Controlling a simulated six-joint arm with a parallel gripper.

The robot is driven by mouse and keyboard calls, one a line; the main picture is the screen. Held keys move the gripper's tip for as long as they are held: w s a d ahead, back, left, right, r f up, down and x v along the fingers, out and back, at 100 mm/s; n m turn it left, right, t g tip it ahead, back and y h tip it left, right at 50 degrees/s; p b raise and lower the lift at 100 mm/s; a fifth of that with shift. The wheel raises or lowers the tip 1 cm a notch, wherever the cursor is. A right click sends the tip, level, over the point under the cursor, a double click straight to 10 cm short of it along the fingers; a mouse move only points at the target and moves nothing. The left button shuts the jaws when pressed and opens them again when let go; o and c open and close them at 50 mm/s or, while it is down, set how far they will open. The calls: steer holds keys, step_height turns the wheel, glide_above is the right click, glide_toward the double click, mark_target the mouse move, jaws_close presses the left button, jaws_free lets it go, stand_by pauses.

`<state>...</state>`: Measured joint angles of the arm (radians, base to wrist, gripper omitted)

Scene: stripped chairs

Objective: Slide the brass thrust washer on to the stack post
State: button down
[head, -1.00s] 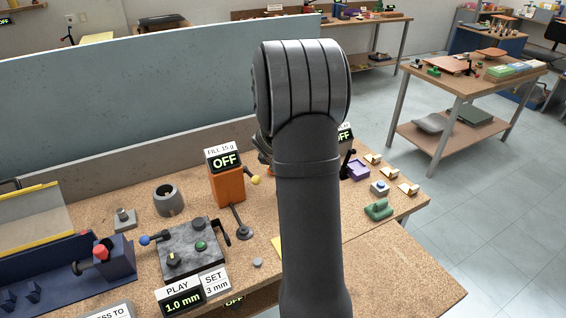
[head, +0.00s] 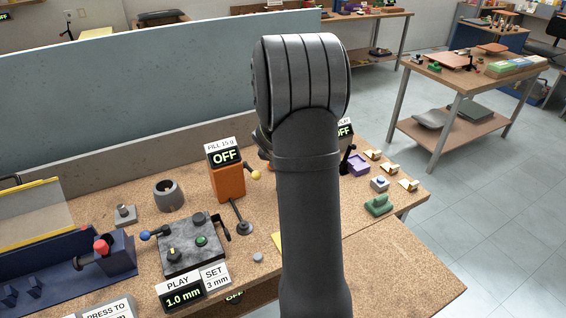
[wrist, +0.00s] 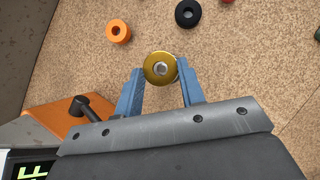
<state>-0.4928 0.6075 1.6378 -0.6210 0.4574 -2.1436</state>
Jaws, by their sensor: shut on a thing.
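In the wrist view, my gripper (wrist: 160,77) has two blue fingers shut on the brass thrust washer (wrist: 149,71), a flat gold ring held at the fingertips. A round grey piece shows in the washer's centre; I cannot tell whether it is the top of a post or something behind the hole. In the head view my own arm hides the gripper and washer.
The orange box (head: 228,183) with its OFF display also shows close by at lower left in the wrist view (wrist: 50,128). An orange ring (wrist: 118,31) and a black ring (wrist: 188,14) lie on the speckled bench beyond the washer. Open bench lies right of the gripper.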

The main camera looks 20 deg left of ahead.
steer(key=shift+f, duration=0.1)
steer(key=shift+f, duration=1.5)
steer(key=c, duration=0.9)
jaws_free()
steer(key=shift+o, duration=0.2)
steer(key=shift+r, duration=0.1)
steer(key=v, duration=1.7)
steer(key=x, duration=1.7)
